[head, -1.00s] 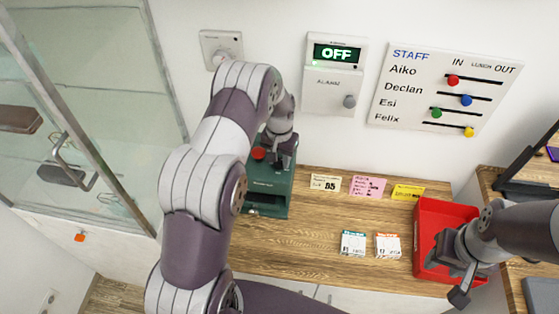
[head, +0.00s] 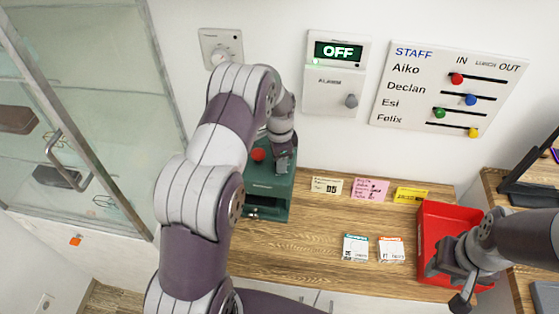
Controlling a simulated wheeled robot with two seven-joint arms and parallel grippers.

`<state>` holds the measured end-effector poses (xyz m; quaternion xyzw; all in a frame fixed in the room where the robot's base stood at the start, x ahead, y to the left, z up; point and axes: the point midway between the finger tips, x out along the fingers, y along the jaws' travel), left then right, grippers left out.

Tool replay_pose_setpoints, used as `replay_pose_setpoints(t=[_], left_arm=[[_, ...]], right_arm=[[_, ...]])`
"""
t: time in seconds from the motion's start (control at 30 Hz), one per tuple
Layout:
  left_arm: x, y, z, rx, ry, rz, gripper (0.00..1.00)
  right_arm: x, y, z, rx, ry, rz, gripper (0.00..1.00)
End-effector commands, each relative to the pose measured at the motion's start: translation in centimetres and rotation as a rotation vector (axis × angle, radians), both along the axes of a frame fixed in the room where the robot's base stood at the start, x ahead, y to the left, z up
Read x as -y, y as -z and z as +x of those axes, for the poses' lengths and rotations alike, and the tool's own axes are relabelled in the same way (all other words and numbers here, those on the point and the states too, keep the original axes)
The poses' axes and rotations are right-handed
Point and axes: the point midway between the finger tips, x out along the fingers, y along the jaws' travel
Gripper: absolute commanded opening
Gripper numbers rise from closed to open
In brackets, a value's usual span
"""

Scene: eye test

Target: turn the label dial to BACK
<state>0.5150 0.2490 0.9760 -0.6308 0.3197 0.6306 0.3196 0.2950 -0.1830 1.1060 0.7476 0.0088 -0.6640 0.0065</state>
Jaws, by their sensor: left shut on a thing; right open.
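A dark green label machine (head: 268,188) stands on the wooden counter against the wall, with a red knob (head: 258,154) on its top left. My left gripper (head: 283,165) points down onto the top right of this machine, beside the red knob. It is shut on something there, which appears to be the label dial. The dial itself and its markings are hidden by the gripper, so its setting cannot be read. My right gripper (head: 459,280) is open and empty over the front of a red tray (head: 430,225) at the right.
Above are a wall dial (head: 221,48), an alarm panel (head: 334,75) reading OFF and a staff board (head: 446,88). A glass cabinet (head: 105,110) stands left.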

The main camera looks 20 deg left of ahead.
Motion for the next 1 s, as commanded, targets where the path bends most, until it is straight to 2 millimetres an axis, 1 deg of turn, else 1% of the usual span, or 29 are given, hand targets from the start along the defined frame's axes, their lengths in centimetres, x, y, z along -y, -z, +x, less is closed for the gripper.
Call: replay_pose_setpoints(t=[0.2,0.5,0.7,1.0], left_arm=[[0.02,0.02,0.05,0.001,0.170,0.000,0.05],[0.03,0.00,0.05,0.001,0.327,0.000,0.05],[0.03,-0.01,0.05,0.001,0.374,0.000,0.05],[0.03,-0.01,0.02,0.001,0.390,0.000,0.05]], right_arm=[[0.00,0.36,0.00,0.000,0.000,0.000,0.43],[0.00,0.56,0.00,0.000,0.000,0.000,0.43],[0.00,0.61,0.00,0.000,0.000,0.000,0.43],[0.00,0.62,0.00,0.000,0.000,0.000,0.43]])
